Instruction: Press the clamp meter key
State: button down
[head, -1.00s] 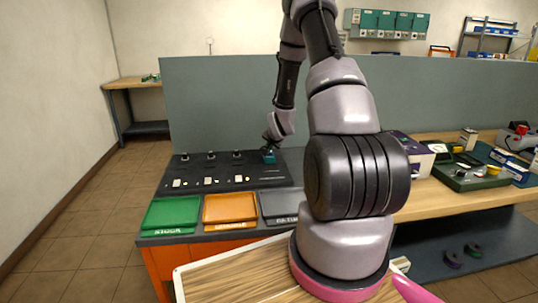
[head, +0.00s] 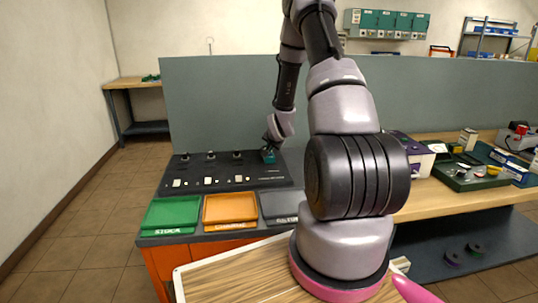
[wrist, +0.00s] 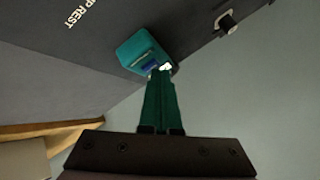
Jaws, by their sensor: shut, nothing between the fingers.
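The clamp meter (wrist: 138,50) is a small teal block with a dark blue screen and a pale key area (wrist: 166,67) in the wrist view. It is on the dark panel. My gripper (wrist: 161,74) is shut and empty, its green fingers together. The fingertips are right at the edge of the meter's face by the pale key area and partly cover it. I cannot tell whether they touch it. In the head view the teal meter (head: 269,157) is at the panel's back right corner, directly under my gripper.
The dark panel (head: 215,174) carries several knobs and pale switches. Green (head: 172,211), orange (head: 230,208) and grey trays line its front. A grey partition (head: 215,105) stands behind. A green case (head: 462,180) and boxes crowd the bench at right.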

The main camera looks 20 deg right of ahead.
jog(key=shift+r, duration=0.7)
jog(key=shift+r, duration=2.5)
notch_tip(320, 180, up, 13)
jog(key=n, duration=0.2)
send_over(269, 156)
jog(key=s+a, duration=0.4)
jog(key=s+a+r+n, duration=0.1)
jog(key=s+a+r, duration=0.4)
jog(key=s+r, duration=0.35)
jog(key=s+a+r+n+y, duration=0.1)
jog(key=s+a+r, duration=0.2)
jog(key=s, duration=0.4)
jog(key=s+a+r+n+g+y, duration=0.1)
jog(key=s+a+r, duration=0.1)
jog(key=s, duration=0.6)
jog(key=s+a+r+n+y, duration=0.1)
jog(key=s+a+r+n, duration=0.1)
jog(key=s, duration=0.6)
notch_tip(269, 156, up, 3)
jog(key=shift+a+f+g+y, duration=0.15)
jog(key=shift+a+g+y, duration=0.2)
jog(key=shift+a, duration=0.5)
